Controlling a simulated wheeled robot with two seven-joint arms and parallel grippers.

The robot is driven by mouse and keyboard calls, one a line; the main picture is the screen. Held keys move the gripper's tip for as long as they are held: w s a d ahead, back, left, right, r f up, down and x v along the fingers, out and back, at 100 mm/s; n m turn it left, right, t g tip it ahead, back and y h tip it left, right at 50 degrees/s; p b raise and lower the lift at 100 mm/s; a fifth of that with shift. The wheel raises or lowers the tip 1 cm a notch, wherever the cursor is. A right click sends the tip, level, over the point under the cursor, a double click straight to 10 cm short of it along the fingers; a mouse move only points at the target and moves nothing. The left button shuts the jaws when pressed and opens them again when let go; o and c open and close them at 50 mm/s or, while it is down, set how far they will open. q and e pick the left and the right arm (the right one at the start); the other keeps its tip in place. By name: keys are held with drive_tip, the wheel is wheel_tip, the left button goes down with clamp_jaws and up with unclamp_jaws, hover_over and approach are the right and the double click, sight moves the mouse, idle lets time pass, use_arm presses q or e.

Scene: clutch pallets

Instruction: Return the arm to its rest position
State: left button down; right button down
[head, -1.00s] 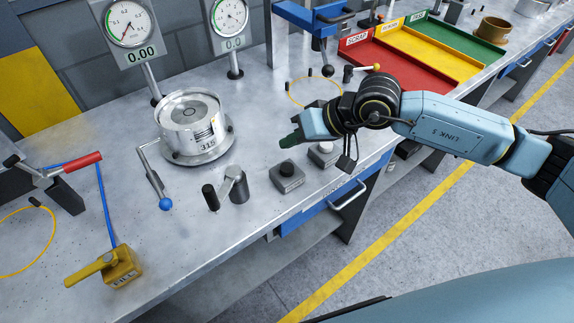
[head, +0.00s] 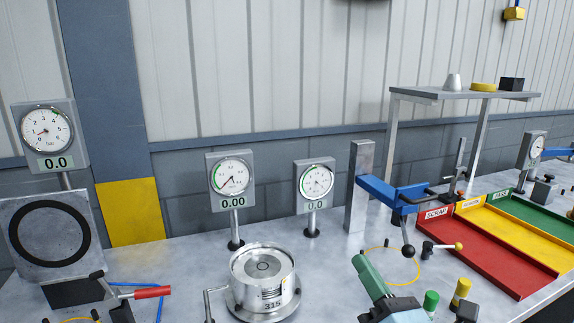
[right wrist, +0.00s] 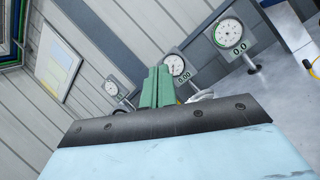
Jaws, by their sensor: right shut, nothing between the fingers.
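My right gripper (head: 361,264) rises into the bottom edge of the head view, right of the round metal fixture (head: 263,270) marked 315. Its green fingers are together and empty, pointing up and a little left. In the right wrist view the closed green fingers (right wrist: 157,86) point toward the wall and the gauges. Most of my right arm is below the head view. My left gripper is in neither view.
Gauges reading 0.00 (head: 231,178) and 0.0 (head: 315,184) stand at the back of the bench. A blue-armed press (head: 392,192) stands right of them, then red, yellow and green trays. Green (head: 431,299) and yellow (head: 460,290) cylinders are right of my gripper.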

drive_tip(key=s+d+f+m+g+h, duration=0.25)
drive_tip(key=d+f+m+h, duration=0.35)
drive_tip(key=m, duration=0.4)
drive_tip(key=s+d+f+m+g+h, duration=0.1)
drive_tip(key=d+f+m+g+h, duration=0.3)
drive_tip(key=f+m, duration=0.5)
drive_tip(key=s+f+m+g+y, duration=0.1)
drive_tip(key=s+f+m+g, duration=0.45)
drive_tip(key=s, duration=0.45)
drive_tip(key=s+f+m+g+y, duration=0.1)
drive_tip(key=s+f+m+g, duration=0.5)
drive_tip(key=s, duration=0.4)
drive_tip(key=s+f+x, duration=0.1)
drive_tip(key=s+x, duration=0.2)
drive_tip(key=x, duration=1)
drive_tip(key=s+x, duration=0.2)
drive_tip(key=x, duration=1.1)
drive_tip(key=s+d+f+g+b, duration=0.1)
drive_tip(key=s+d+f, duration=0.2)
drive_tip(key=s+f, duration=1.2)
drive_tip(key=s, duration=0.2)
drive_tip(key=shift+s+f+m+b, duration=0.25)
drive_tip(key=shift+f+m+b, duration=0.05)
drive_tip(key=shift+f+m, duration=0.1)
